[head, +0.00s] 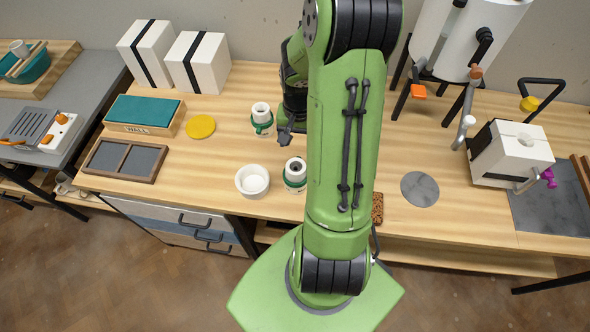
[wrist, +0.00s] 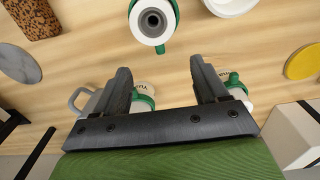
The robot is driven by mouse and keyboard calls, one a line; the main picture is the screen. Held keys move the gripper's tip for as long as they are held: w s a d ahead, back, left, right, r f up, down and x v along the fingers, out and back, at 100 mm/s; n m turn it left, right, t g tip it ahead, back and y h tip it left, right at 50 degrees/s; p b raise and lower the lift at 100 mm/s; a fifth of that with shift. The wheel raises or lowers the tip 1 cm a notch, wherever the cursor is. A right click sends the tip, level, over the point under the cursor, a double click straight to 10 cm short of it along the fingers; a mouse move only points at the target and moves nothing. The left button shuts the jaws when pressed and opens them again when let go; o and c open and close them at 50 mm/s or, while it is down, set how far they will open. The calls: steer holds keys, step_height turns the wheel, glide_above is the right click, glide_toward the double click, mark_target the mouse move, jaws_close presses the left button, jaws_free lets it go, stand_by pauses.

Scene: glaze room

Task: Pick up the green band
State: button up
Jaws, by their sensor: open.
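Several white jars wear green bands, so I cannot tell which band is meant. One green band (head: 295,182) circles the near white jar (head: 296,167); it also shows at the top of the wrist view, with a small tab (wrist: 161,48). Another green band (head: 262,127) circles the jar farther back and left; it shows behind the right finger in the wrist view (wrist: 235,82). A third green band (wrist: 142,97) shows behind the left finger, partly hidden; my arm covers it in the head view. My gripper (wrist: 160,68) is open and empty, with bare wood between its fingertips.
A white bowl (head: 252,181) stands left of the near jar. A yellow disc (head: 200,127) and a teal-topped box (head: 145,112) lie farther left. Right of my arm are a speckled brown block (head: 377,208), a grey disc (head: 420,188) and a white box-shaped device (head: 510,155).

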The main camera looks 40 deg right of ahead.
mark_target(298, 159)
step_height(298, 159, down, 9)
steer(key=shift+s+r+b, duration=0.1)
steer(key=shift+b, duration=0.55)
steer(key=shift+a+r, duration=0.1)
steer(key=shift+c, duration=0.2)
steer(key=c, duration=0.9)
